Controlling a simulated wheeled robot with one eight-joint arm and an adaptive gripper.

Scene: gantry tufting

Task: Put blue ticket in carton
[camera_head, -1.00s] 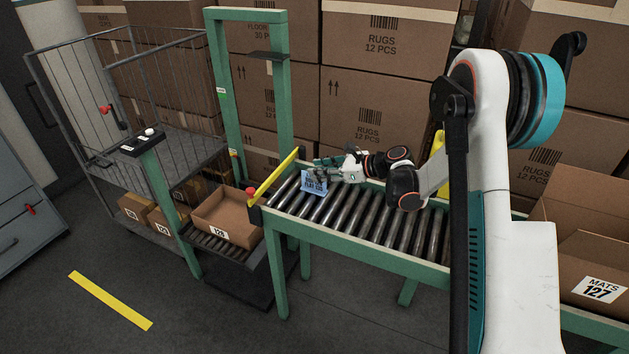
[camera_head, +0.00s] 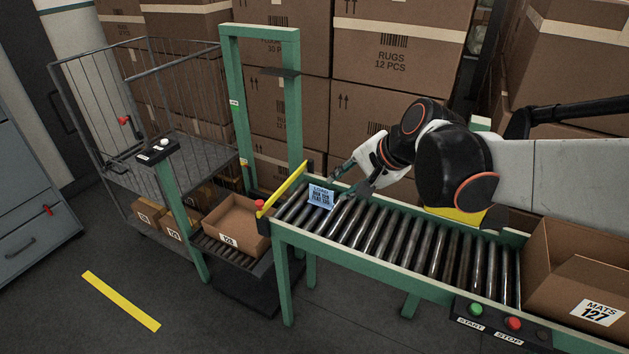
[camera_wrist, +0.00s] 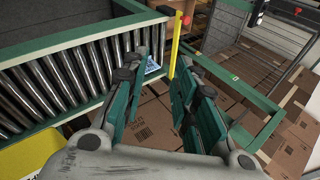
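The blue ticket (camera_head: 321,197) with dark print is at the left end of the roller conveyor (camera_head: 395,241), beside the yellow bar. In the wrist view the ticket (camera_wrist: 152,66) shows as a small piece, partly hidden by the left finger. My gripper (camera_head: 345,186) is just right of the ticket, fingers spread and empty. In the wrist view the gripper (camera_wrist: 165,75) has a clear gap between its fingers. An open carton labelled 128 (camera_head: 230,239) sits lower, left of the conveyor. Another open carton labelled MATS 127 (camera_head: 597,312) stands at the conveyor's right end.
A yellow bar (camera_head: 283,189) crosses the conveyor's left end, under a green frame (camera_head: 232,100). A START/STOP box (camera_head: 497,325) is on the near side. A wire cage cart (camera_head: 150,95) stands left. Stacked boxes (camera_head: 385,60) fill the back. Most rollers are clear.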

